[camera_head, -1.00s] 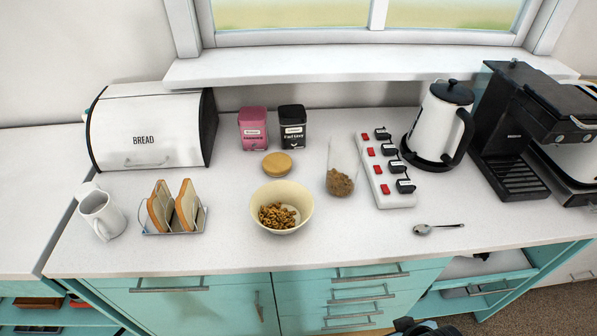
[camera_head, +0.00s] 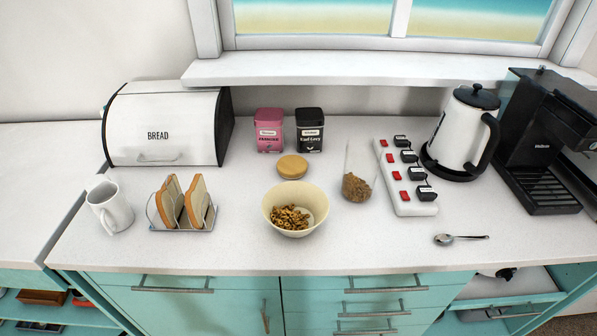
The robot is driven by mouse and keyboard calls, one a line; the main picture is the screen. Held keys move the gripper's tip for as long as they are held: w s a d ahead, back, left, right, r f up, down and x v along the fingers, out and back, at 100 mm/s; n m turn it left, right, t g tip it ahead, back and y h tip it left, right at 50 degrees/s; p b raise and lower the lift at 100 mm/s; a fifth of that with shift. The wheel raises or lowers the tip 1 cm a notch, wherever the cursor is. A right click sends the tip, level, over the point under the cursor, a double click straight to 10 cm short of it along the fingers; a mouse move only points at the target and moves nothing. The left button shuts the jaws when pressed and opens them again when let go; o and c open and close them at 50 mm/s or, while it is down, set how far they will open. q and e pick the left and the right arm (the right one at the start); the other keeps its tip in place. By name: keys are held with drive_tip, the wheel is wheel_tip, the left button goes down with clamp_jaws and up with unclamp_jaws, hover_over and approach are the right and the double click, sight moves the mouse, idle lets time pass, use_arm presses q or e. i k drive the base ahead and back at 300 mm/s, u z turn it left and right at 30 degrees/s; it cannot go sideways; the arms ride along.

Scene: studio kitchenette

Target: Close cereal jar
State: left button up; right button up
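The cereal jar (camera_head: 357,188) is a clear glass jar standing upright on the counter, with brown cereal in its bottom and its top uncovered. A round wooden lid (camera_head: 292,167) lies flat on the counter to the left of the jar, apart from it and behind the bowl. Neither of my grippers is in view.
A cream bowl of cereal (camera_head: 271,210) stands in front of the lid. A white power strip (camera_head: 409,178) is close to the jar's right. Pink (camera_head: 268,131) and black (camera_head: 310,130) tins stand behind the lid. A spoon (camera_head: 460,239) lies front right. Counter left of the bowl is partly free.

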sight(364, 152)
drive_tip(key=u, duration=0.3)
drive_tip(key=k, duration=0.7)
drive_tip(key=u, duration=0.55)
drive_tip(key=k, duration=0.65)
drive_tip(key=z, duration=0.45)
drive_tip(key=i, duration=0.65)
drive_tip(key=z, duration=0.85)
drive_tip(key=i, duration=0.75)
drive_tip(key=u, duration=0.05)
